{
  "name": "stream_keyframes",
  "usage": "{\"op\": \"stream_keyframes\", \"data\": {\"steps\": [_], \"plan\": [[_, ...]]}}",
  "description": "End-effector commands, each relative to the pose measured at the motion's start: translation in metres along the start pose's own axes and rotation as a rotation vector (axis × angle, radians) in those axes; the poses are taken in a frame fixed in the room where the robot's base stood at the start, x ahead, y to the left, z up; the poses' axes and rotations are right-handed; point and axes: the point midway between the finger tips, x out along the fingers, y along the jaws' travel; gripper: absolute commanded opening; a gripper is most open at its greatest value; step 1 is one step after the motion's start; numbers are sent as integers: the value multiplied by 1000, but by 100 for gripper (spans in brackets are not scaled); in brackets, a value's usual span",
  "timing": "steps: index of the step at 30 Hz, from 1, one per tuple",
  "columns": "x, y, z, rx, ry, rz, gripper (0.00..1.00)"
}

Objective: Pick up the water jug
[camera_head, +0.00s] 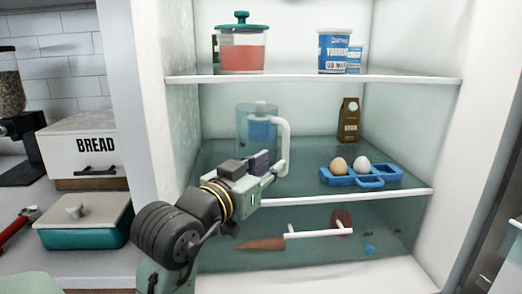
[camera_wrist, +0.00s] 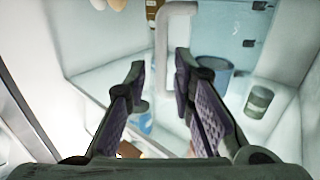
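The water jug (camera_head: 243,120) stands on the middle shelf of the open cabinet at the left. My gripper (camera_head: 272,168) is at the lower part of the handle, in front of the jug. In the wrist view my gripper (camera_wrist: 160,75) is open with a wide gap between its fingers. The white handle (camera_wrist: 174,35) shows just beyond the fingertips, closer to the right finger. I cannot tell whether they touch. My gripper hides the jug's lower part in the head view.
On the same shelf are a blue egg tray (camera_head: 372,182) with two eggs and a brown carton (camera_head: 348,120). A jar (camera_head: 242,55) and a blue tub (camera_head: 333,55) stand above. The shelf edge (camera_head: 370,197) runs close beside my gripper. Food lies below.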

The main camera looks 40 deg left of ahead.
Motion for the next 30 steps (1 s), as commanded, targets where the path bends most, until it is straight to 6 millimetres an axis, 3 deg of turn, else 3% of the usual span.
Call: {"op": "stream_keyframes", "data": {"steps": [18, 27, 30], "plan": [[74, -2, -10, 0, 3, -2, 23], [79, -2, -8, 1, 5, -2, 23], [79, -2, -8, 0, 5, -2, 17]]}}
